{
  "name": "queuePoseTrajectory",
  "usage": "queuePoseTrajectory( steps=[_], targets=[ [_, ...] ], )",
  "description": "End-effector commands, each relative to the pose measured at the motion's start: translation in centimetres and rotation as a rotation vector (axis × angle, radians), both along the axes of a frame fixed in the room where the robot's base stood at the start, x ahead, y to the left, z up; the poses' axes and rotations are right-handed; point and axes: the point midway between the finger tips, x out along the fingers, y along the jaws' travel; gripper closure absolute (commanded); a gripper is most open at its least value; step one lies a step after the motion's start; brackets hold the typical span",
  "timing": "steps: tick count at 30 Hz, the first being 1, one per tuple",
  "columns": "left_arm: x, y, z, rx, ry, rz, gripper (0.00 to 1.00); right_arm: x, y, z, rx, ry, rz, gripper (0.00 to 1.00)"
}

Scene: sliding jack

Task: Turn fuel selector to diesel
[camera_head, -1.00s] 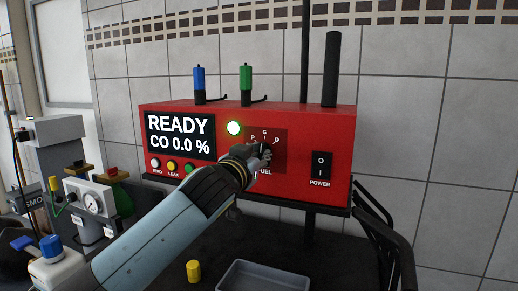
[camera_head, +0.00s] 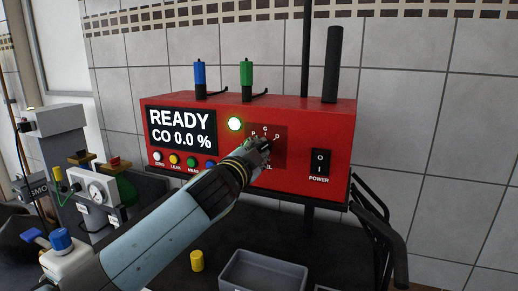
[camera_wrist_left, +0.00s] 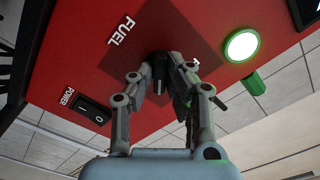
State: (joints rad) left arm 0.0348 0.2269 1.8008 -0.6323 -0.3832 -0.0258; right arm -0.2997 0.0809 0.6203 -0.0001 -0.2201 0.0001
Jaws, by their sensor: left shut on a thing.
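The fuel selector is a small dark knob (camera_wrist_left: 158,62) on a dark red square panel (camera_head: 281,158) on the front of the red analyser. The letters P, G and D stand above it from left to right. My left gripper (camera_head: 262,146) is shut on the knob, and its fingers and wrist cover most of it in the head view. In the left wrist view the two fingers (camera_wrist_left: 163,78) close around the knob beside the word FUEL. The exact way the pointer faces is hidden by the fingers. My right gripper is not in view.
The red analyser (camera_head: 334,127) shows READY and CO 0.0 % on its screen (camera_head: 181,132). A lit round lamp (camera_head: 235,124) is close to the gripper, and a power switch (camera_head: 320,162) is at right. A yellow cylinder (camera_head: 197,261) and a grey tray (camera_head: 262,270) are below.

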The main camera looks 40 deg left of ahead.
Motion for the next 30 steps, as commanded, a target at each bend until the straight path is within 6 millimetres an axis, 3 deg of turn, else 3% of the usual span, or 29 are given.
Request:
queuePoseTrajectory(
  steps=[17, 18, 23, 30],
  targets=[
    [-0.02, -0.02, -0.04, 0.033, 0.009, -0.001, 1.00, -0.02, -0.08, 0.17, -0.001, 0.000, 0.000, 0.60],
    [-0.02, -0.02, -0.05, 0.033, 0.009, -0.001, 0.84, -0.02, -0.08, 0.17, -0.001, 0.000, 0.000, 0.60],
    [-0.01, -0.02, -0.04, 0.032, 0.008, 0.000, 0.64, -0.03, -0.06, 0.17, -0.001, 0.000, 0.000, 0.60],
    [-0.05, -0.02, -0.03, 0.032, 0.008, 0.000, 0.64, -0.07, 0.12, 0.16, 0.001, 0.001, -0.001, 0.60]
  ],
)
